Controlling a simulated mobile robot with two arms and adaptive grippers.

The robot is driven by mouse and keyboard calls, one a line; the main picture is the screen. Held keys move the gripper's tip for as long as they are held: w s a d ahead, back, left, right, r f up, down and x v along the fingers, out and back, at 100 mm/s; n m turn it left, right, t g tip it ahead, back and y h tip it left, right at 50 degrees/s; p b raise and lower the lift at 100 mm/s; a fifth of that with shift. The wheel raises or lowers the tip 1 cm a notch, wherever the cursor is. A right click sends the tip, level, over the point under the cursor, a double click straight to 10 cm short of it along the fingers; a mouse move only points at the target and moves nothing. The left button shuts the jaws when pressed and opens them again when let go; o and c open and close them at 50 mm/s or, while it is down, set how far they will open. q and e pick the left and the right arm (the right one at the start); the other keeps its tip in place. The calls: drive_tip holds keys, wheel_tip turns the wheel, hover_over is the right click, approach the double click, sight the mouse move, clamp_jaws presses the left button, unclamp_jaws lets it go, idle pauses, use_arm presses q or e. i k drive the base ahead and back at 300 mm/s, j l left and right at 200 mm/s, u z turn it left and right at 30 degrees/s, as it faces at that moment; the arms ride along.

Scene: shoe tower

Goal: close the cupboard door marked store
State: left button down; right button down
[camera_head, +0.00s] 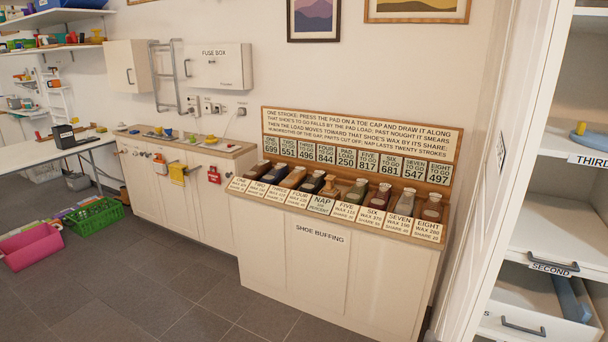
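No label reading "store" is legible in the head view. At the right stands a tall white cupboard (545,205) with its inside showing. A tall white panel (478,190) at its left side is seen almost edge-on and carries a small label (500,146) too oblique to read. I cannot tell whether this panel is the open door. Inside are a shelf marked THIRD (588,161) and a part marked SECOND (552,268). Below is a drawer with a dark handle (523,327), pulled out, with a blue item (572,298) in it. Neither of my grippers is in view.
A shoe buffing bench (318,270) with several shoes and number cards stands in the middle. Low white cabinets (205,210) with hanging tags stand left of it. A pink bin (32,247) and a green crate (94,216) are on the floor. The grey floor (150,290) in front is clear.

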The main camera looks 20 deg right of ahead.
sight(538, 29)
drive_tip(key=i+z, duration=0.15)
drive_tip(key=z, duration=0.25)
drive_tip(key=i+z, duration=0.15)
drive_tip(key=z, duration=0.3)
drive_tip(key=i+j+z, duration=0.1)
drive_tip(key=z, duration=0.3)
drive_tip(key=i+j+z, duration=0.1)
drive_tip(key=z, duration=0.3)
drive_tip(key=j+z, duration=0.25)
drive_tip(key=z, duration=0.2)
drive_tip(key=i+j, duration=0.05)
